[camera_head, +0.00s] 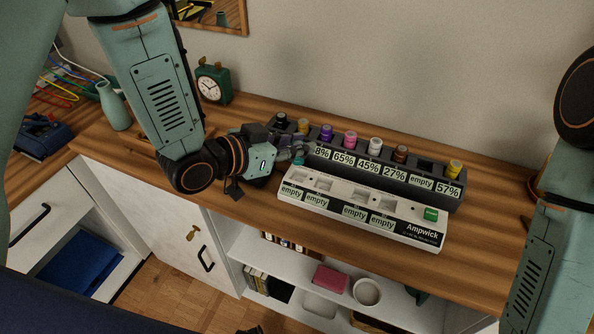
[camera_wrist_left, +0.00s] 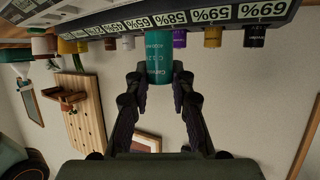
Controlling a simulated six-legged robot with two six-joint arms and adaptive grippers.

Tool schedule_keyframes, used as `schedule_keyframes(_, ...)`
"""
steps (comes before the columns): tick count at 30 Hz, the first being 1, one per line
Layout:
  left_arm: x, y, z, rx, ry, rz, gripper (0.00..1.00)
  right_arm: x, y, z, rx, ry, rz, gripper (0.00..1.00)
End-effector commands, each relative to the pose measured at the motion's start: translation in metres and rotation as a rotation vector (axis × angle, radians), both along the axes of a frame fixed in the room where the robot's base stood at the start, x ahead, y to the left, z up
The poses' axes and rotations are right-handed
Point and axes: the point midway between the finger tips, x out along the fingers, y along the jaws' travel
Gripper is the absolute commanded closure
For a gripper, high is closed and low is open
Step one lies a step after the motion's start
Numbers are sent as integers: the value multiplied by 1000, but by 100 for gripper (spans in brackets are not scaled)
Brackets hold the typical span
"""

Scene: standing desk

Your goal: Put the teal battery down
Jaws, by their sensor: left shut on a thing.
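The teal battery (camera_wrist_left: 158,55) is upright between the fingertips of my left gripper (camera_wrist_left: 158,80) in the left wrist view. The gripper is shut on it. In the head view my left gripper (camera_head: 290,150) is at the left end of the dark battery rack (camera_head: 455,204), and only a bit of the teal battery (camera_head: 298,161) shows below the fingers. The white Ampwick charger (camera_head: 405,228) lies in front of the rack, with several slots labelled empty. I cannot tell whether the battery touches rack or charger. My right gripper is out of view.
The rack holds several coloured batteries, including a purple one (camera_head: 327,132) and a yellow one (camera_head: 454,168); one label there reads empty. A green clock (camera_head: 212,82) and a vase (camera_head: 113,106) stand at the left. The wooden desktop (camera_head: 240,207) is clear in front of the gripper.

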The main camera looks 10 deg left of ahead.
Motion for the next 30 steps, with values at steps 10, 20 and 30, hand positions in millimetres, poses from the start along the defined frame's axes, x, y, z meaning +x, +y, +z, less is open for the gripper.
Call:
schedule_keyframes(10,1,0,-35,1,0,-1,100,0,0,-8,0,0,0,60)
schedule_keyframes(20,1,0,-60,1,-3,-2,100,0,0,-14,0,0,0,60)
schedule_keyframes(30,1,0,-64,1,-2,-2,73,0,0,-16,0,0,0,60)
